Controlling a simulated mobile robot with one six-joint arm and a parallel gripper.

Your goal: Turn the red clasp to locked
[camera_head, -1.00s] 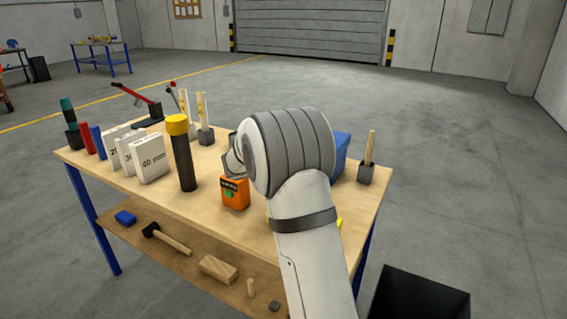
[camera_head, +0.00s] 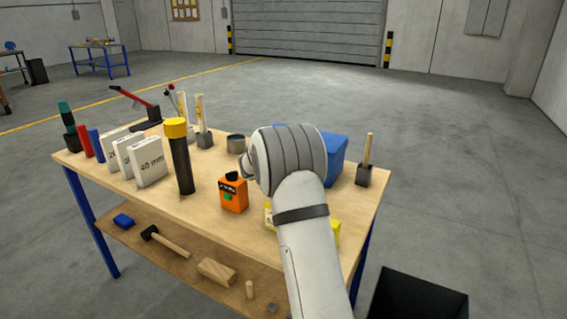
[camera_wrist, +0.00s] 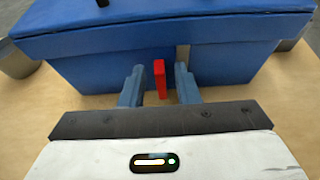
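The red clasp (camera_wrist: 160,78) stands upright against the front of the blue box (camera_wrist: 95,62) in the wrist view. My gripper (camera_wrist: 159,86) is open, with one blue-grey finger on each side of the clasp and a gap showing on both sides. In the head view the blue box (camera_head: 340,150) is partly behind my arm. The clasp and my fingers are hidden there.
The orange container (camera_head: 234,196) with a black cap stands left of my arm, with a grey tin (camera_head: 237,144) behind it. A black and yellow cylinder (camera_head: 183,165) and white blocks (camera_head: 147,162) stand further left. A yellow item (camera_head: 268,217) is beside my arm.

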